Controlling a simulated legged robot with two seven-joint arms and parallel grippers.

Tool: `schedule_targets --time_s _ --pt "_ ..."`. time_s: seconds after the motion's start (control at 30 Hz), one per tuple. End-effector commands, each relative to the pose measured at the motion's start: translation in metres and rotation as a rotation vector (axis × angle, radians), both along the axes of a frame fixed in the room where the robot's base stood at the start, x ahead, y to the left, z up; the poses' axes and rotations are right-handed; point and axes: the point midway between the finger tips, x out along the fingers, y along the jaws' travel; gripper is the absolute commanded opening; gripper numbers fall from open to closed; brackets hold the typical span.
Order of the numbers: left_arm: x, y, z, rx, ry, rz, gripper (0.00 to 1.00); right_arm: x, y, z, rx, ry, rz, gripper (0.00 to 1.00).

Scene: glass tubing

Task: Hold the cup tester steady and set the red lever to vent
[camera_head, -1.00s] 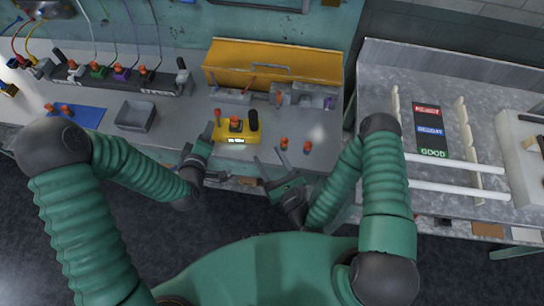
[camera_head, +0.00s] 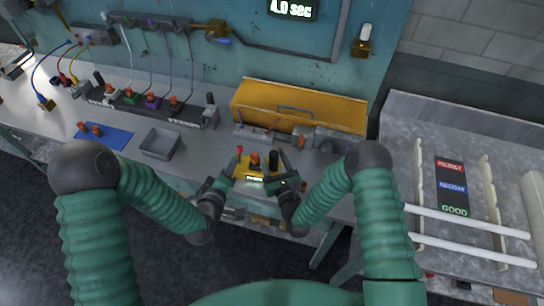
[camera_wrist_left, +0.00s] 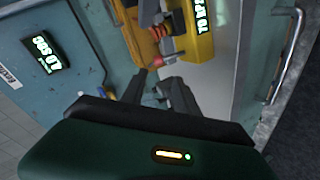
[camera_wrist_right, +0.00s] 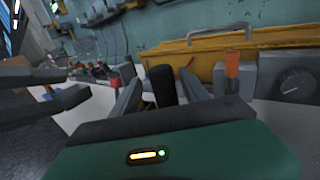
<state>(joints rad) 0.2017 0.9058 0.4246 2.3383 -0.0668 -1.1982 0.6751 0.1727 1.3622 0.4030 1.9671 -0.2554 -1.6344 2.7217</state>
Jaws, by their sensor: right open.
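The yellow cup tester (camera_head: 241,170) sits at the bench's front edge, with its lit display facing front. The red lever (camera_head: 239,149) is at its left end and an orange-topped part is in its middle. Its black upright grip (camera_head: 273,159) is at the right; the right wrist view shows this grip (camera_wrist_right: 162,84) too. My right gripper (camera_wrist_right: 162,78) is open, its fingers either side of the grip. My left gripper (camera_wrist_left: 154,74) is at the tester's left front, its fingers slightly apart and empty. A red knob (camera_wrist_left: 165,60) shows just beyond its fingertips; contact is unclear.
A yellow case (camera_head: 300,105) stands behind the tester. A grey tray (camera_head: 161,143) and blue mat (camera_head: 104,136) lie to the left. A rack with white tubes (camera_head: 470,225) is on the right bench. A wall display (camera_head: 292,9) reads 4.0 sec.

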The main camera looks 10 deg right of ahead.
Motion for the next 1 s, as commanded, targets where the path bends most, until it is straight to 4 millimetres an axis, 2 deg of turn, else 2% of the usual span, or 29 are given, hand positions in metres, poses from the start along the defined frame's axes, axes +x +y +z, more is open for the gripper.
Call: schedule_targets --time_s 0.27,0.7,1.0 --pt "-0.0001 0.0004 0.0001 0.000 -0.001 0.000 0.36 0.0033 0.0009 -0.0003 -0.001 0.001 -0.001 0.53" --pt "0.0000 0.0004 -0.0001 -0.001 0.000 -0.001 0.36 0.0030 0.0010 -0.0004 -0.002 0.001 0.000 0.00" --pt "-0.0001 0.0003 0.0000 -0.001 0.000 -0.001 0.36 0.0029 0.0006 -0.0005 -0.002 0.001 -0.001 0.00"
